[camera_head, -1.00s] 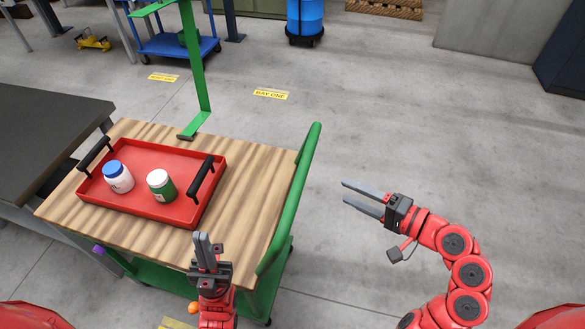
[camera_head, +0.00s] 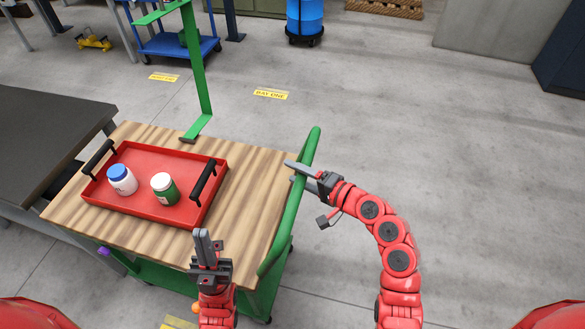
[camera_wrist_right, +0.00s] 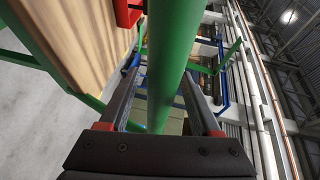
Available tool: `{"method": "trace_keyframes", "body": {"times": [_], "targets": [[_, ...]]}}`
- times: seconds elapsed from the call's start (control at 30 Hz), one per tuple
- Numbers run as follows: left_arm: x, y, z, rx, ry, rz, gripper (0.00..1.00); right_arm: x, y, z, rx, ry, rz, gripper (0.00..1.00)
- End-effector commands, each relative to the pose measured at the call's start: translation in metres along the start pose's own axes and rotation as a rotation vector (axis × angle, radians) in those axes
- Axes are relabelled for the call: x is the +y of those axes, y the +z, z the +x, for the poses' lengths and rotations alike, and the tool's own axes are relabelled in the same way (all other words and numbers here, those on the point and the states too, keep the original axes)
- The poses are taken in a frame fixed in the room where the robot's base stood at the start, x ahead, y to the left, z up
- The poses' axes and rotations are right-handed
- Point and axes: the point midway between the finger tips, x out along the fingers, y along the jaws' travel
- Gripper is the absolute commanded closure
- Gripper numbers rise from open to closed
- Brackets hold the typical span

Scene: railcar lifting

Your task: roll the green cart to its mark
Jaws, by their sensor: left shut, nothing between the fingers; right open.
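The green cart (camera_head: 262,205) has a wooden top and a green push handle (camera_head: 297,205) along its right side. My right gripper (camera_head: 291,172) is open at the handle's far part. In the right wrist view the handle (camera_wrist_right: 175,55) runs between the two spread fingers. My left gripper (camera_head: 202,238) is shut and empty, in front of the cart top's near edge. Yellow floor labels show beyond the cart: one reads BAY ONE (camera_head: 271,93), and another (camera_head: 164,77) is too small to read. A third yellow patch (camera_head: 178,323) lies at the bottom edge, partly hidden.
A red tray (camera_head: 150,197) on the cart holds a blue-lidded jar (camera_head: 122,180) and a green-and-white jar (camera_head: 164,188). A dark table (camera_head: 45,130) stands close at left. A blue cart (camera_head: 178,47) and blue drum (camera_head: 305,18) are behind. Floor at right is clear.

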Motion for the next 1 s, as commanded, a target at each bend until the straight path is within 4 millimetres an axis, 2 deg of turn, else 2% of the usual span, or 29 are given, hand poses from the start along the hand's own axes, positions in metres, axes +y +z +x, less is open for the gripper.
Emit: {"method": "trace_keyframes", "body": {"times": [0.13,0.43,0.47,0.8,1.0], "targets": [[-0.0001,-0.0004,0.0028,0.0,0.0,0.0,1.0,-0.0004,0.0003,0.0116,-0.001,0.001,0.0,0.36],[-0.0001,-0.0004,0.0027,0.0,0.0,0.0,1.0,0.0005,-0.0003,0.0138,0.001,0.001,0.0,0.36],[-0.0001,-0.0004,0.0027,0.0,0.0,0.0,1.0,0.0005,-0.0003,0.0138,0.001,0.001,0.0,0.39],[-0.0001,-0.0004,0.0027,0.0,0.0,0.0,1.0,0.0005,-0.0002,0.0136,0.001,0.001,0.0,1.0],[-0.0001,-0.0004,0.0026,0.0,0.0,0.0,1.0,0.0006,-0.0002,0.0135,0.001,0.001,0.0,1.0]]}}
